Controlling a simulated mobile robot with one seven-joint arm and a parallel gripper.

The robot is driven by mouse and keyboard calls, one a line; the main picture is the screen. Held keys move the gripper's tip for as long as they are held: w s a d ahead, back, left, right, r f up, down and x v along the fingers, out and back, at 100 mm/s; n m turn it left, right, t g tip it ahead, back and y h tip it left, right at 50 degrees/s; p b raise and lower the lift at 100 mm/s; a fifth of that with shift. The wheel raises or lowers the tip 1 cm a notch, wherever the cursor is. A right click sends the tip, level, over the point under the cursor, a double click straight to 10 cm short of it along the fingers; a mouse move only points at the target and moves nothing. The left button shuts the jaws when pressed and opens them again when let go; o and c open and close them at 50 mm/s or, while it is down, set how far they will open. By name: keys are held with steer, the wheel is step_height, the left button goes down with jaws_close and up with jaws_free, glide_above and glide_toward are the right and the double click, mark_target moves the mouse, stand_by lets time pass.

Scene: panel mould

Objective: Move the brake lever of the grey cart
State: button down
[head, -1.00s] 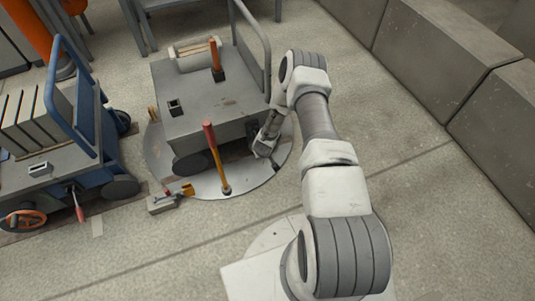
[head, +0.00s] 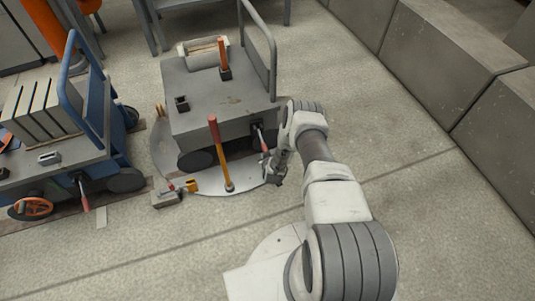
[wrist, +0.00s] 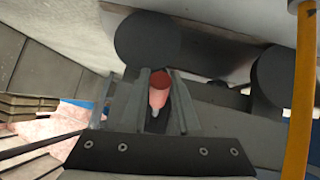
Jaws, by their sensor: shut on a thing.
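The grey cart (head: 215,105) stands on a round plate in the head view. Its brake lever (head: 262,141), a thin lever with a red grip, hangs at the cart's near right corner beside a dark wheel. My gripper (head: 271,168) is low at the lever's lower end. In the wrist view the red grip (wrist: 158,92) lies between the two fingers of my gripper (wrist: 160,105), which is shut on it. The fingers hide part of the grip, and the exact contact is too small to see in the head view.
A yellow lever with a red top (head: 220,150) stands upright in front of the cart, left of my gripper. A blue cart (head: 85,150) with slabs stands at the left. Grey blocks (head: 430,60) line the right. Floor right of my arm is clear.

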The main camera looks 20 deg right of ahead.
steer(key=shift+w+f+t, duration=0.25)
steer(key=shift+f+t, duration=0.3)
steer(key=shift+w+f+t, duration=0.25)
steer(key=shift+f+t, duration=0.25)
steer(key=shift+t, duration=0.05)
steer(key=c, duration=0.7)
jaws_free()
steer(key=shift+o, duration=0.2)
steer(key=shift+s, duration=0.1)
